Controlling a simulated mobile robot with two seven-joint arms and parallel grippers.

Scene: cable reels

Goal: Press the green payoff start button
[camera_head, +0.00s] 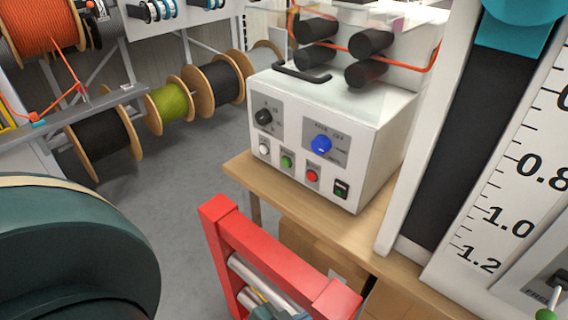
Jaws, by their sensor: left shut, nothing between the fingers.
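The green button (287,161) is on the lower front of a white control box (378,150), between a white button (264,149) and a red button (312,176). A black knob (263,117) and a blue knob (321,144) are above them. A dark rocker switch with green (341,188) is at the lower right. My left gripper (270,313) barely shows at the bottom edge, mostly cut off, inside a red frame. It is shut and empty, well below the green button and apart from it. My right gripper is out of view.
The box stands on a wooden table (240,170). The red frame (270,255) with silver rods is in front of the table. A tall scale panel (515,190) stands at the right. Cable reels (170,107) stand at the back left. Air before the buttons looks clear.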

